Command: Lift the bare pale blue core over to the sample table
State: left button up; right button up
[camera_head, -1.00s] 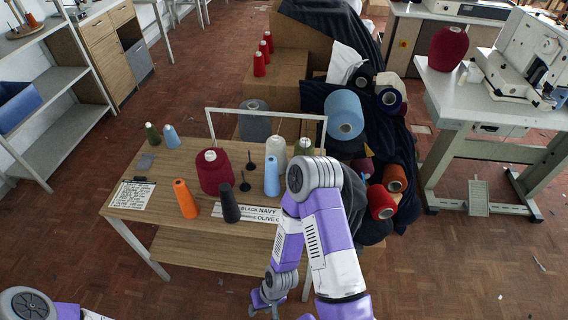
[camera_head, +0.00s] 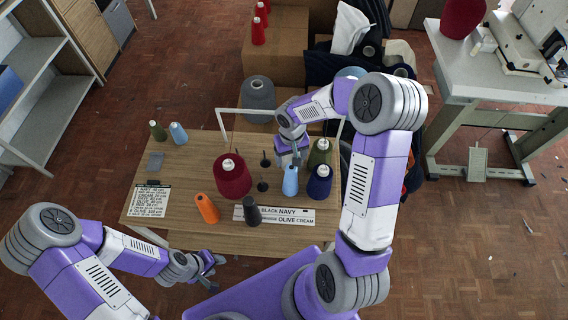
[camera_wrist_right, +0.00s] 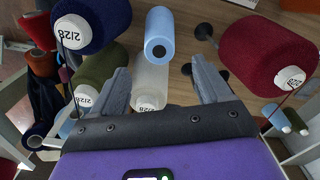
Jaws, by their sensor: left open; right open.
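Two pale blue pieces stand on the wooden table (camera_head: 165,190): a slim one (camera_head: 290,181) at the right, also in the right wrist view (camera_wrist_right: 159,35), and a smaller one (camera_head: 178,133) at the back left beside a small olive cone (camera_head: 158,130). My right gripper (camera_head: 293,158) is open behind the slim one. In the wrist view its fingers (camera_wrist_right: 161,82) are spread on either side of a cream cone (camera_wrist_right: 151,80); contact is unclear. My left gripper (camera_head: 212,264) is open and empty near the table's front edge.
Crimson (camera_head: 232,178), navy (camera_head: 319,183), olive (camera_head: 320,152), orange (camera_head: 207,208) and black (camera_head: 252,211) cones stand close around. A white frame (camera_head: 223,122) rises at the table's back. A white sewing table (camera_head: 470,75) stands at the right.

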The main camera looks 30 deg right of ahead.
aim_at(292, 167)
jog(key=s+f, duration=0.1)
jog(key=f, duration=0.1)
jog(key=shift+s+f, duration=0.35)
jog(key=shift+s, duration=0.05)
jog(key=f, duration=0.3)
jog(key=shift+w+a+f, duration=0.15)
jog(key=shift+w+f, duration=0.1)
jog(key=shift+f, duration=0.15)
jog(key=shift+s+f, duration=0.1)
jog(key=shift+f, duration=0.05)
pick_arm(q)
jog(key=shift+s, duration=0.55)
pick_arm(e)
jog(key=shift+c, duration=0.4)
jog(key=c, duration=1.3)
